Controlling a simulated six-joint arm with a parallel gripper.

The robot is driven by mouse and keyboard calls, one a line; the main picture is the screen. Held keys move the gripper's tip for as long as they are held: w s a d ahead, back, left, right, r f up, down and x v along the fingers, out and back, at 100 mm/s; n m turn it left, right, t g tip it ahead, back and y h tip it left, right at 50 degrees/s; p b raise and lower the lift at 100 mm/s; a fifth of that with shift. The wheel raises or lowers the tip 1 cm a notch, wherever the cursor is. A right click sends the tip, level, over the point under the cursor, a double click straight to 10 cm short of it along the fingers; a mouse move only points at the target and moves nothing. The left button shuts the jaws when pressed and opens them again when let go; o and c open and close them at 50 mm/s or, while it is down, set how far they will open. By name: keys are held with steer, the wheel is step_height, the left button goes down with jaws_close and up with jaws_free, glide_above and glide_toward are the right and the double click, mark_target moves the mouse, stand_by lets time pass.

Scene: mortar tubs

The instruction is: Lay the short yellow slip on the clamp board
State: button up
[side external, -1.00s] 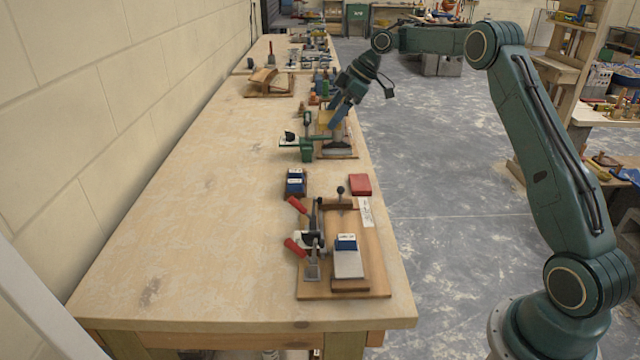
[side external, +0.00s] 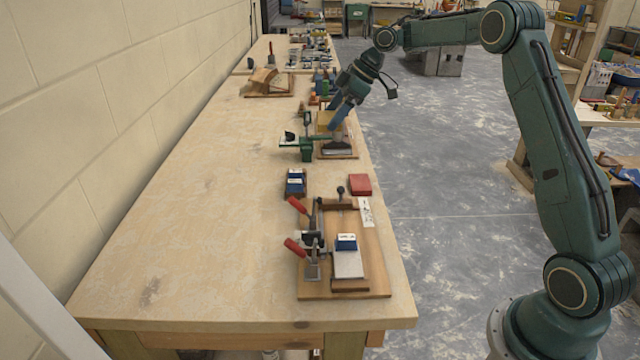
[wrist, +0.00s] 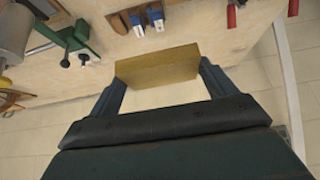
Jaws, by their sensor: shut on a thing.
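The short yellow slip (wrist: 157,68) is a dull yellow block held between the two blue fingers of my gripper (wrist: 158,75) in the wrist view. In the side view my gripper (side external: 337,118) is over the far part of the bench, beside the green clamp, and a yellow patch of the slip (side external: 324,119) shows at its left. I cannot tell the slip's height above the bench. The clamp board (side external: 384,276) is a wooden board at the near right of the bench, with red-handled clamps (side external: 296,226) on its left.
A pale block (side external: 348,264) with a blue-and-white piece (side external: 346,242) lies on the clamp board. A blue-and-white block (side external: 295,183) and a red block (side external: 360,184) stand behind it. A green clamp (side external: 306,149) is near my gripper. The bench's left side is clear.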

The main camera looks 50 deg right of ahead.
steer(key=s+a, duration=0.8)
steer(key=s, duration=0.4)
steer(key=shift+s+a+r, duration=0.15)
steer(key=shift+s+a, duration=0.05)
steer(key=shift+a, duration=0.05)
glide_above(340, 227)
steer(key=s+d, duration=0.1)
steer(key=d, duration=0.1)
steer(key=f, duration=1.6)
steer(key=shift+s+a+f, duration=0.1)
steer(key=shift+a, duration=0.15)
steer(key=shift+f, duration=0.1)
steer(key=shift+f, duration=1.8)
steer(key=shift+f, duration=0.1)
steer(key=o, duration=0.8)
steer(key=shift+o, duration=0.5)
